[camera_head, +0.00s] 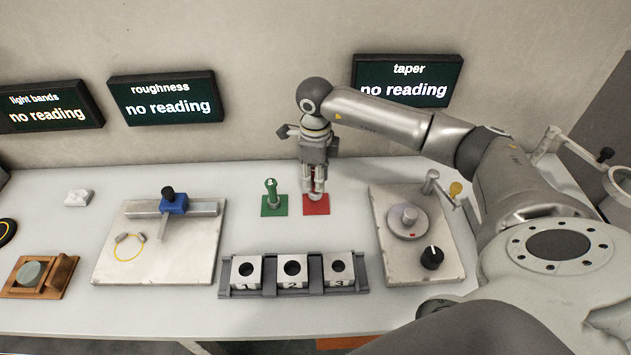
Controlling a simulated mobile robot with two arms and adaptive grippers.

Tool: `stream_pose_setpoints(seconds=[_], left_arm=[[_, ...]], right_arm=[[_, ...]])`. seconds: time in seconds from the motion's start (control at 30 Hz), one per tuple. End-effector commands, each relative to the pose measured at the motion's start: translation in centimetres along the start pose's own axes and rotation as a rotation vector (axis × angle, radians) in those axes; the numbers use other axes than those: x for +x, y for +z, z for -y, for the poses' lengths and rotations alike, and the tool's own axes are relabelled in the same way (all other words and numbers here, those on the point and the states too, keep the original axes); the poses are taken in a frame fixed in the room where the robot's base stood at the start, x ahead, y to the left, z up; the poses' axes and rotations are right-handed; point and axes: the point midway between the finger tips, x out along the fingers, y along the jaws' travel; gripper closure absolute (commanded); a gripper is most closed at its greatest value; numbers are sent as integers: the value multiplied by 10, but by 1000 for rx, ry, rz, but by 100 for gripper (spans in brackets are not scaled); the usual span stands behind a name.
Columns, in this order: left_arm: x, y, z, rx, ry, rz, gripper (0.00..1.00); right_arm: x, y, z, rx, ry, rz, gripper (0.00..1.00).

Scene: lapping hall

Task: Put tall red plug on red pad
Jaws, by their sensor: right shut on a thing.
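The red pad (325,207) lies flat on the bench, just right of a green pad (270,210). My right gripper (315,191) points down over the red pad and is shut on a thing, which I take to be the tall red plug. The fingers hide nearly all of it, so its colour and height cannot be made out. Its lower end is at or just above the pad; I cannot tell if it touches. My left gripper is not in view.
A green plug (271,191) stands on the green pad, close left of my gripper. A rack of numbered blocks (263,290) stands in front. A turntable plate (388,262) is at right and a gauge plate (110,265) at left. Screens hang on the wall behind.

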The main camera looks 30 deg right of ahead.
Motion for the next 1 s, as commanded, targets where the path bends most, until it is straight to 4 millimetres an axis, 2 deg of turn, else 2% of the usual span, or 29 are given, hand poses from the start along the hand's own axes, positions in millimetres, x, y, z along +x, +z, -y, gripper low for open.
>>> stream_pose_setpoints(seconds=[0.17, 0.37, 0.77, 0.8, 0.93, 1.0], left_arm=[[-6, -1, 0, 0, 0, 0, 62], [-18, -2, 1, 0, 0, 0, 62], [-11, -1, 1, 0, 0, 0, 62], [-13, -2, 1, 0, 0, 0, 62], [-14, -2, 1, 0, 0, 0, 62], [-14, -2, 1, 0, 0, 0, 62]], right_arm=[[11, 1, 7, 0, 3, -3, 100], [36, 2, 6, 0, 1, -1, 100], [44, 2, 7, 0, -1, 0, 100], [42, 1, 7, 0, 0, 0, 70], [42, 1, 6, 0, 0, -1, 54], [42, 1, 6, 0, 0, -1, 53]])
